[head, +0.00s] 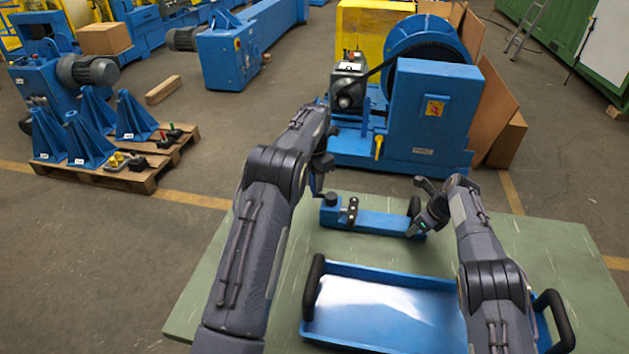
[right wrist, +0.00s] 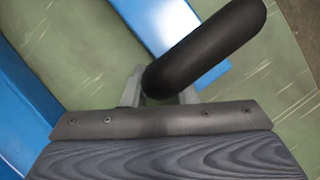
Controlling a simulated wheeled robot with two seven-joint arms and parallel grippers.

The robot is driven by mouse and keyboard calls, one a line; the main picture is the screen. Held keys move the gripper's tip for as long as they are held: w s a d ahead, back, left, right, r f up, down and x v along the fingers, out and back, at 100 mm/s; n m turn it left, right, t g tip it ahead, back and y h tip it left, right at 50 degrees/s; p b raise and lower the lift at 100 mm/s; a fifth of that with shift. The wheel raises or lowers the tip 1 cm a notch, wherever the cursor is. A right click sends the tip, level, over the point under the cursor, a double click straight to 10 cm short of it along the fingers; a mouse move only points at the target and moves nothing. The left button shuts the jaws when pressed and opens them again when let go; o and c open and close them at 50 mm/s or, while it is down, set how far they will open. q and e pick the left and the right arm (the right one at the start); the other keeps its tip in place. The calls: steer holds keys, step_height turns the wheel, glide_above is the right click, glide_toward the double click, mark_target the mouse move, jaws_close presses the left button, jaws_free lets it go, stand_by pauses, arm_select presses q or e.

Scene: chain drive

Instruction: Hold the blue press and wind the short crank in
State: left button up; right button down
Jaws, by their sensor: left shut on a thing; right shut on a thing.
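The blue press (head: 375,222) is a long, low blue bar on the green table, with a dark knob and small posts near its left end. A black upright handle (head: 413,205) stands at its right end. My right gripper (head: 419,207) is shut on this handle; the right wrist view shows the black handle (right wrist: 215,45) between the fingers, with the blue bar (right wrist: 165,30) below. My left gripper (head: 318,178) is at the press's left end, shut on what appears to be the short crank (head: 313,186), mostly hidden by the gripper and arm.
A blue tray (head: 385,310) with black handles lies in front of the press on the green table (head: 225,270). Behind the table stands a blue machine (head: 430,115) with a belt and wheel. A pallet (head: 120,175) with blue stands is at the left.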

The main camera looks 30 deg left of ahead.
arm_select(q)
steer(key=shift+w+m, duration=0.1)
steer(key=shift+m, duration=0.2)
steer(key=shift+c, duration=0.3)
steer(key=shift+w+a+m, duration=0.15)
steer(key=shift+w+m, duration=0.4)
steer(key=shift+m, duration=0.65)
steer(key=shift+w+d+m, duration=0.1)
steer(key=shift+w+m, duration=0.4)
steer(key=shift+m, duration=0.7)
steer(key=shift+w+d+m, duration=0.1)
steer(key=shift+w+m, duration=0.4)
steer(key=shift+m, duration=0.7)
steer(key=o, duration=1)
